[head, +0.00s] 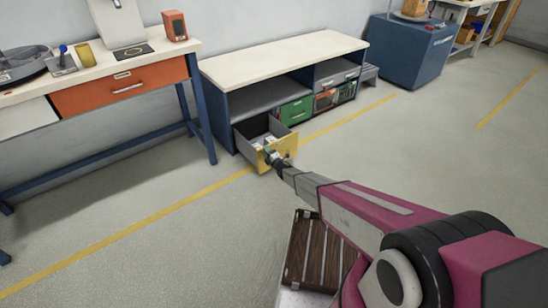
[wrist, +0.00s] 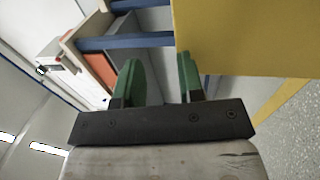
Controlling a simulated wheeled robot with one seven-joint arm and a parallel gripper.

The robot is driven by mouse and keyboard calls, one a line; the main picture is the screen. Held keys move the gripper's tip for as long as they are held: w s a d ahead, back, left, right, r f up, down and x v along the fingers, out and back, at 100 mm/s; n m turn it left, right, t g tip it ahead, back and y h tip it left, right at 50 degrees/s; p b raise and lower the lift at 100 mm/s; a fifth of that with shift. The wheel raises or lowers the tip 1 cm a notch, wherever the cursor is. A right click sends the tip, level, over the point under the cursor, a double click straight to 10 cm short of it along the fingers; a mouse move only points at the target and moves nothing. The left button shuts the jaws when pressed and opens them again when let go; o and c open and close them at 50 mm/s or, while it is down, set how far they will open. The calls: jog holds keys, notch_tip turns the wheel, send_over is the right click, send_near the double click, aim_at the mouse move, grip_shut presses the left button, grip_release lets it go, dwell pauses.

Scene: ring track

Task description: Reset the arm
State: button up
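My arm reaches from the lower right of the head view down to a low bench. My gripper (head: 272,156) is at the yellow front of a pulled-out drawer (head: 288,146). In the wrist view my gripper (wrist: 158,78) has two green fingers standing apart, with nothing seen between them. The yellow drawer front (wrist: 250,38) fills the upper right there, close to the right finger. I cannot tell whether they touch. The drawer holds some pale items, partly hidden.
The low bench (head: 290,55) has a green drawer (head: 295,111) beside the open one. A workbench with an orange drawer (head: 120,88) stands at left. A blue cabinet (head: 408,52) stands at back right. A dark slatted thing (head: 318,250) lies below my arm. Open floor lies at left.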

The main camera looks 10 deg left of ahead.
jog(key=shift+w+d+f, duration=0.1)
jog(key=shift+w+f, duration=0.1)
jog(key=shift+f, duration=0.3)
jog(key=s+d+r+m+g+h, duration=0.1)
jog(key=d+r+m+h, duration=0.35)
jog(key=d, duration=0.55)
jog(key=s+d+r+m+h, duration=0.1)
jog(key=d+r+m+h, duration=0.4)
jog(key=d, duration=0.5)
jog(key=s+d+r+m+g+h, duration=0.1)
jog(key=d+r+m+h, duration=0.3)
jog(key=d+r+m, duration=0.45)
jog(key=s+d+r+m+g, duration=0.3)
jog(key=s+d, duration=0.4)
jog(key=s, duration=0.3)
jog(key=s+d+r+m+g+h, duration=0.1)
jog(key=s+d+r+m+g, duration=0.2)
jog(key=s, duration=0.7)
jog(key=s+d+r+m+g+h, duration=0.1)
jog(key=s+d+r+m+g, duration=0.3)
jog(key=s+d+r, duration=0.3)
jog(key=s+d+g, duration=0.1)
jog(key=s+d, duration=0.2)
jog(key=shift+s+d, duration=0.3)
jog(key=shift+d, duration=0.05)
